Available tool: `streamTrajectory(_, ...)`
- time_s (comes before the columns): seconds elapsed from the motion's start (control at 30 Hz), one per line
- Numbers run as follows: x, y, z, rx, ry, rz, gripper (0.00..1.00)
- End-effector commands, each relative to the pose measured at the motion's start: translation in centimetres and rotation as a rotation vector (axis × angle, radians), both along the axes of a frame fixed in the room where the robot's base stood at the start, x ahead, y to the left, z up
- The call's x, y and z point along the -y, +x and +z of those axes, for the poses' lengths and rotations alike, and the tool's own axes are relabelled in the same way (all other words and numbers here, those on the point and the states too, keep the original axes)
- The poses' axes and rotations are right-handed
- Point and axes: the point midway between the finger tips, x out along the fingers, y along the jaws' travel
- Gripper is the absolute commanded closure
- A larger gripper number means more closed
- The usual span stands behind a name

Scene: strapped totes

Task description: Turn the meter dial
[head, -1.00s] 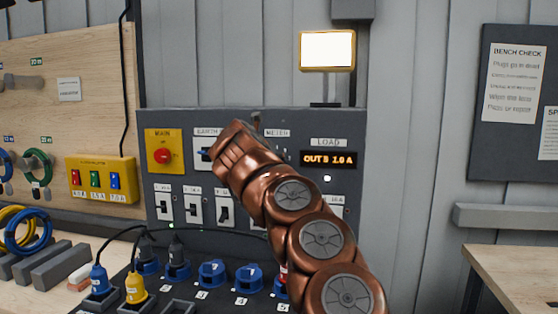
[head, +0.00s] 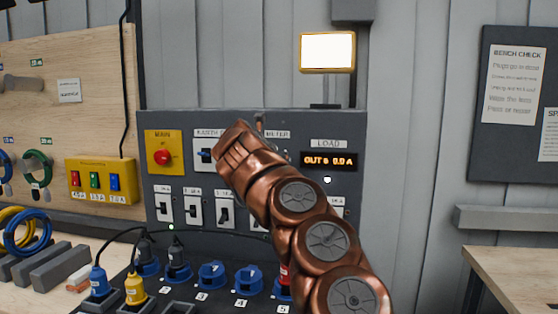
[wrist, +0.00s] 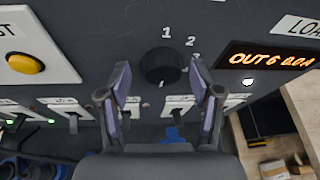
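The meter dial (wrist: 158,66) is a round black knob on the dark grey panel, with the numbers 1, 2 and a partly covered mark around its right side in the wrist view. My gripper (wrist: 160,82) is open, with one finger on each side of the dial and a visible gap to it on both sides. In the head view my arm hides the dial and most of my gripper. I cannot tell where the dial's pointer is.
A yellow button (wrist: 25,63) sits left of the dial. A row of breaker switches (head: 194,210) runs below it, with blue sockets (head: 212,275) and plugged cables beneath. A red main knob (head: 162,157) is at the panel's left. A lit lamp (head: 327,51) stands above.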

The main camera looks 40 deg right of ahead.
Motion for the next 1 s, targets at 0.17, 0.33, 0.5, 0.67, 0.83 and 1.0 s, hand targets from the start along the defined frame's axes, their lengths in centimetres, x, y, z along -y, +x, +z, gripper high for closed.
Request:
streamTrajectory(0.17, 0.0, 0.0, 0.0, 0.0, 0.0, -0.001, 0.33)
streamTrajectory(0.33, -0.1, -0.1, 0.1, 0.001, 0.0, -0.001, 0.33)
streamTrajectory(0.5, -1.0, -0.6, 0.5, 0.0, 0.001, -0.001, 0.33)
streamTrajectory(0.67, -2.5, -1.3, 1.2, 0.0, -0.003, 0.002, 0.33)
streamTrajectory(0.83, -4.8, -2.4, 2.2, 0.001, -0.002, 0.004, 0.33)
streamTrajectory(1.0, -7.3, -3.7, 3.2, 0.001, -0.002, 0.004, 0.33)
